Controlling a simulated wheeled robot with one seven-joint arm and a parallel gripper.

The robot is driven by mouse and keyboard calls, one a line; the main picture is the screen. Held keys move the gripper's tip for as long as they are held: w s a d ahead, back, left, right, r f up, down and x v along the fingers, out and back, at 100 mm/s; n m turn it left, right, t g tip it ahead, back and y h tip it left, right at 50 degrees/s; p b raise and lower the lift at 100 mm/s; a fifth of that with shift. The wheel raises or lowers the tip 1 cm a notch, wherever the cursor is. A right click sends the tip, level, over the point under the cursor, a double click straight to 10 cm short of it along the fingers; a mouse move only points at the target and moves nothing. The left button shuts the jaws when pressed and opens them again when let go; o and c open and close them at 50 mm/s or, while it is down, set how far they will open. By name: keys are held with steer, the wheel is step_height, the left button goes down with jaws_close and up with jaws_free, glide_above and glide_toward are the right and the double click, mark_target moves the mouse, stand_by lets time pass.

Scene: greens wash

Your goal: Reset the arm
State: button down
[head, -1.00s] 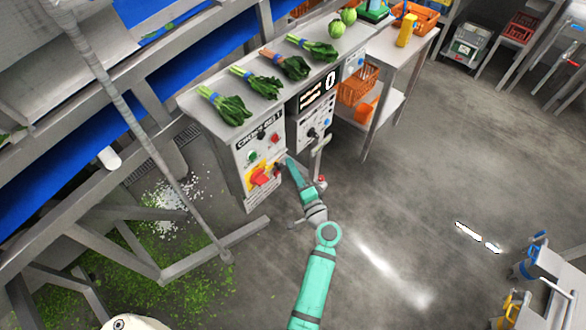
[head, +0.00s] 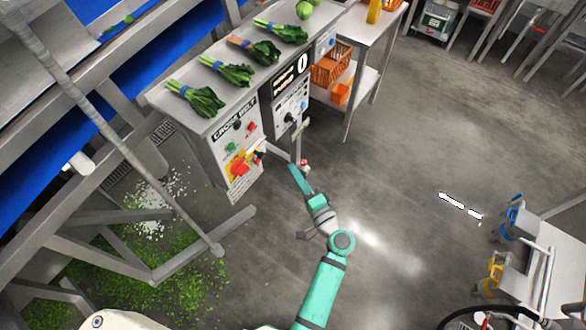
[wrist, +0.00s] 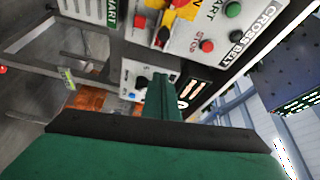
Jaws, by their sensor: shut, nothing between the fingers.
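My arm is teal with dark joints. In the head view it reaches up from the bottom middle, and my gripper (head: 294,170) is at its far end, just right of the lower cross belt panel. The gripper looks apart from the panel and holds nothing. In the wrist view my shut teal gripper (wrist: 161,100) points toward the control panels. The cross belt panel (head: 220,150) has a red and yellow rotary switch (head: 240,167) and green and red buttons. The same panel shows at the top of the wrist view (wrist: 222,35).
Several bunches of greens lie on the steel counter (head: 205,70) above the panels. A metal post with a red button (head: 303,163) stands close to my gripper. The floor to the right is open, up to a cart (head: 550,262).

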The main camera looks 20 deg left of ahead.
stand_by(0.4)
steer(key=s+d+f+h, duration=0.5)
steer(key=s+d+f, duration=0.1)
steer(key=s, duration=0.3)
steer(key=s+d+f+h, duration=0.5)
steer(key=s, duration=0.4)
steer(key=s+d+r+n+t+h, duration=0.1)
steer(key=s+d+r+n+h, duration=0.1)
steer(key=s+r, duration=0.5)
steer(key=s+d+r+n+t+h, duration=0.2)
steer(key=s+d+r+n, duration=0.1)
steer(key=s+r, duration=0.5)
steer(key=shift+r+n, duration=0.6)
steer(key=shift+n, duration=0.1)
